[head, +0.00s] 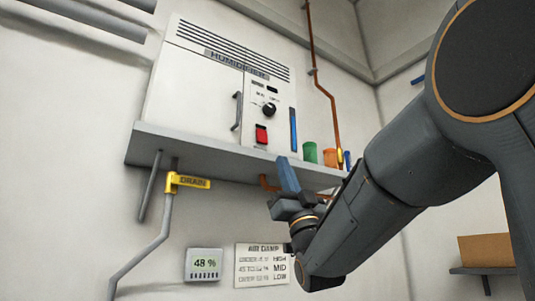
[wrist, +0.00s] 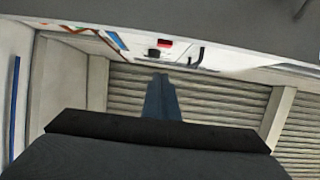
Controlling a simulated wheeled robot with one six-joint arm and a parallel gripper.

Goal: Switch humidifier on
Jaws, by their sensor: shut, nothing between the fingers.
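The humidifier (head: 205,95) is a white unit with a vented top and a name strip, standing on a grey shelf. In the wrist view, the red switch (wrist: 165,43) and knob (wrist: 153,53) show beyond the fingers. My gripper (head: 284,164) has its blue fingers pointing up, overlapping the shelf edge in the picture, below and right of the switch. The fingers are together and empty, also in the wrist view (wrist: 160,80). Whether the switch is pressed cannot be told.
The shelf (head: 190,146) juts out under the unit. Green (head: 310,152) and orange (head: 330,157) containers stand at its right. A copper pipe (head: 318,80) runs down the wall. Below are a yellow drain handle (head: 188,181), a 48 % display (head: 204,264) and an air damp chart (head: 262,266).

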